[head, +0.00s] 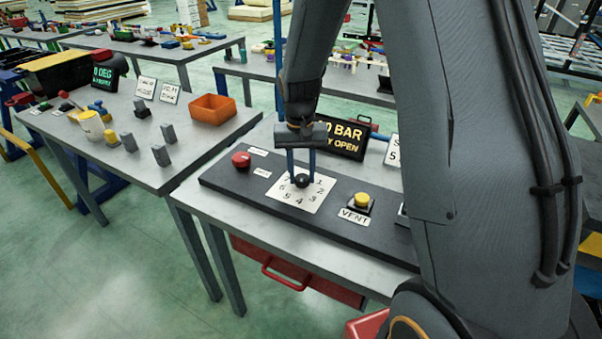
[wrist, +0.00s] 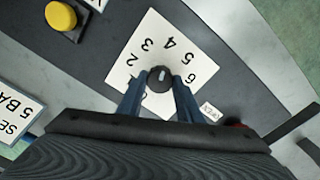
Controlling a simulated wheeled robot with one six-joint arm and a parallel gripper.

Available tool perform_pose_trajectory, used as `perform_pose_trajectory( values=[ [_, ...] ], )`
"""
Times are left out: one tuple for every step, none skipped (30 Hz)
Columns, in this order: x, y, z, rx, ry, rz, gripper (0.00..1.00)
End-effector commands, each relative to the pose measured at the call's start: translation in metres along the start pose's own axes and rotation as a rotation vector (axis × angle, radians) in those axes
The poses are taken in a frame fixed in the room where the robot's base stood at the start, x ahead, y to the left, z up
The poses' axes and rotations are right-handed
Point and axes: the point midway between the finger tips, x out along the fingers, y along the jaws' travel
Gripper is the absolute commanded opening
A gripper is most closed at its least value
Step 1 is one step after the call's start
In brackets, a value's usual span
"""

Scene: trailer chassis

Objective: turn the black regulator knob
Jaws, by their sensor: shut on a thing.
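The black regulator knob (head: 302,181) stands on a white numbered dial plate (head: 312,200) on the dark panel. In the wrist view the knob (wrist: 160,79) shows a light pointer mark on top, and the digits 2 to 6 can be read around it on the plate (wrist: 178,33). My gripper (head: 303,178) reaches down from above with its two blue fingers on either side of the knob. In the wrist view the fingers (wrist: 160,92) are closed against the knob's sides. Part of the dial near my gripper is hidden.
A red button (head: 241,160) and a yellow button (head: 362,201) labelled VENT flank the dial on the panel (head: 260,196). A display (head: 343,134) behind reads "0 BAR" and "Y OPEN", partly covered by my arm. An orange bin (head: 213,109) stands on the left table.

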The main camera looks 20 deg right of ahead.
Motion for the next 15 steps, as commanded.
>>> perform_pose_trajectory(
  values=[
    [-0.0006,-0.0002,-0.0004,0.001,0.001,0.000,0.10],
    [-0.0006,-0.0002,-0.0004,0.001,0.001,0.000,0.10],
    [-0.0006,-0.0002,-0.0005,0.001,0.001,0.000,0.10],
    [-0.0006,-0.0002,-0.0005,0.001,0.001,0.000,0.10],
    [-0.0006,-0.0002,-0.0005,0.001,0.001,0.000,0.10],
    [-0.0006,-0.0002,-0.0005,0.001,0.001,0.000,0.10],
    [-0.0006,-0.0002,-0.0005,0.001,0.001,0.000,0.10],
    [-0.0007,-0.0002,-0.0005,0.000,0.001,0.000,0.10],
    [-0.0007,-0.0002,-0.0005,0.000,0.001,0.000,0.10],
    [-0.0007,-0.0002,-0.0005,0.000,0.001,0.000,0.35],
    [-0.0007,-0.0002,-0.0006,0.000,0.001,0.000,0.41],
    [-0.0006,-0.0002,-0.0005,0.000,0.001,0.000,0.47],
    [-0.0006,-0.0002,-0.0005,0.000,0.001,0.000,0.51],
    [-0.0006,-0.0002,-0.0005,0.000,0.001,0.000,0.51],
    [-0.0005,-0.0002,-0.0004,0.000,0.001,0.000,0.51]
  ],
)
